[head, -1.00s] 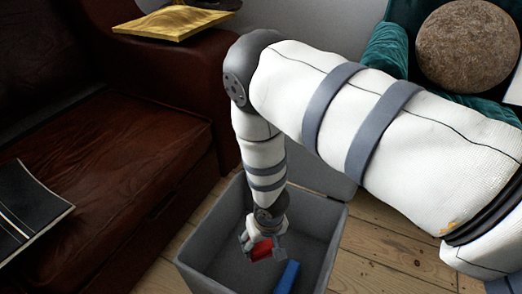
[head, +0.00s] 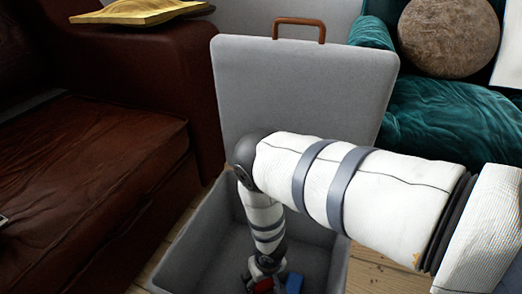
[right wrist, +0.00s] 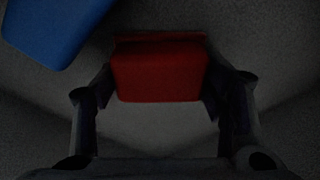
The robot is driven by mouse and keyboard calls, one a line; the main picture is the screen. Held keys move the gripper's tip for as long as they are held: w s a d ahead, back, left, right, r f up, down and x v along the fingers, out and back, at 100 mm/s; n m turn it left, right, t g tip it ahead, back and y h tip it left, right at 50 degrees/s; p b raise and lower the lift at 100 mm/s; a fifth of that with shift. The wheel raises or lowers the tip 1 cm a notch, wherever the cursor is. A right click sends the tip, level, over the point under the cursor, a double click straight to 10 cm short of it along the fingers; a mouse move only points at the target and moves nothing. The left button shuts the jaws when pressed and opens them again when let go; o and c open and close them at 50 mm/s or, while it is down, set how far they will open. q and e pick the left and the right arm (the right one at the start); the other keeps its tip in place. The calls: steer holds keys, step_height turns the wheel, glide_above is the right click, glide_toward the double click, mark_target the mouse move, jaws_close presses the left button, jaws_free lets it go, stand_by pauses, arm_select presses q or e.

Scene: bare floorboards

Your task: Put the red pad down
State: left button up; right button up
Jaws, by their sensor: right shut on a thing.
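The red pad (right wrist: 158,72) is between the two fingers of my right gripper (right wrist: 160,95) in the right wrist view. My right gripper is shut on it, low inside a grey box. In the head view only a small part of the red pad (head: 263,285) shows, and my right gripper (head: 265,275) hides the rest. A blue object (right wrist: 55,25) lies beside the pad; it also shows in the head view (head: 293,282). I cannot tell whether the pad touches the box floor. My left gripper is not in view.
The grey box (head: 190,243) has its lid (head: 300,85) standing open behind it, with a brown handle (head: 299,23). A dark red leather sofa (head: 90,140) is at left. A teal armchair (head: 440,120) with a round brown cushion (head: 449,38) is at back right.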

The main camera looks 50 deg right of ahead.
mark_target(266, 282)
steer(key=shift+f, duration=0.1)
steer(key=o, duration=1.3)
arm_select(q)
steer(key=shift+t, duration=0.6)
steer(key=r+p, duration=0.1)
steer(key=p, duration=0.1)
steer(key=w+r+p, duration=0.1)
steer(key=p, duration=0.1)
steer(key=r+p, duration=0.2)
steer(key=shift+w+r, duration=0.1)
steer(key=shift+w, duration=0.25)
arm_select(e)
steer(key=r, duration=0.4)
steer(key=s+r, duration=0.1)
steer(key=r, duration=0.7)
steer(key=shift+s+a+r, duration=0.2)
steer(key=shift+s, duration=0.15)
